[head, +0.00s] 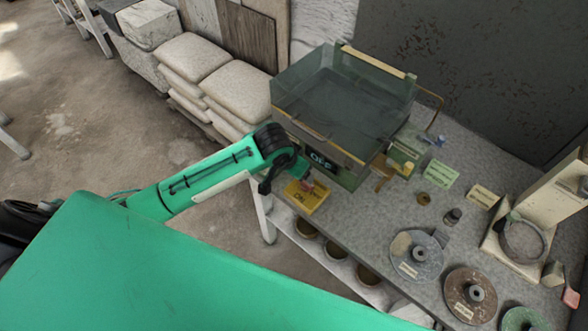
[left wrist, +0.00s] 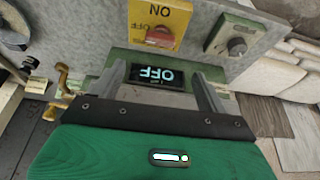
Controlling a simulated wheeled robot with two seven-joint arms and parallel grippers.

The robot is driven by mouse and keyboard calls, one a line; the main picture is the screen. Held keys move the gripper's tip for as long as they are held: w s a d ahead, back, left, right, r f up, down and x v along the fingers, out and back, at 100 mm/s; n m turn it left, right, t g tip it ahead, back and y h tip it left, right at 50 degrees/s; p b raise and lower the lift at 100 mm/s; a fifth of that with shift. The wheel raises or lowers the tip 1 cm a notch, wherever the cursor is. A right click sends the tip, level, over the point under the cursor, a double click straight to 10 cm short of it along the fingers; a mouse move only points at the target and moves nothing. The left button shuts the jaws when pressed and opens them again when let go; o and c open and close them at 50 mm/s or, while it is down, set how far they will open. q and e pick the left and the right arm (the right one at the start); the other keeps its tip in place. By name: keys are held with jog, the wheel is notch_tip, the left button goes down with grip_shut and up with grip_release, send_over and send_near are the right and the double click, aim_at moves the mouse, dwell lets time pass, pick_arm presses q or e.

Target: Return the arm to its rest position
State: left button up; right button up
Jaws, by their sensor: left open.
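My left arm reaches in from the left in the head view, its gripper (head: 298,168) close to the front of a tank machine (head: 345,100). In the left wrist view the gripper (left wrist: 155,80) is open, its two fingers apart with nothing between them. Beyond the fingers is a display (left wrist: 157,75) reading OFF, upside down in this view. Past it is a yellow switch box (left wrist: 170,12) marked ON with a red knob (left wrist: 160,37); the box also shows in the head view (head: 305,198). My right gripper is in neither view.
A grey bench (head: 400,225) carries the machine, several round discs such as one (head: 470,293), and label cards such as a green one (head: 440,174). Stacked sacks (head: 235,92) lie behind the arm. Open floor (head: 70,150) is at left. A grey knob (left wrist: 236,46) is beside the switch box.

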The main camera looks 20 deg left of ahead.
pick_arm(q)
jog(key=shift+v, duration=0.75)
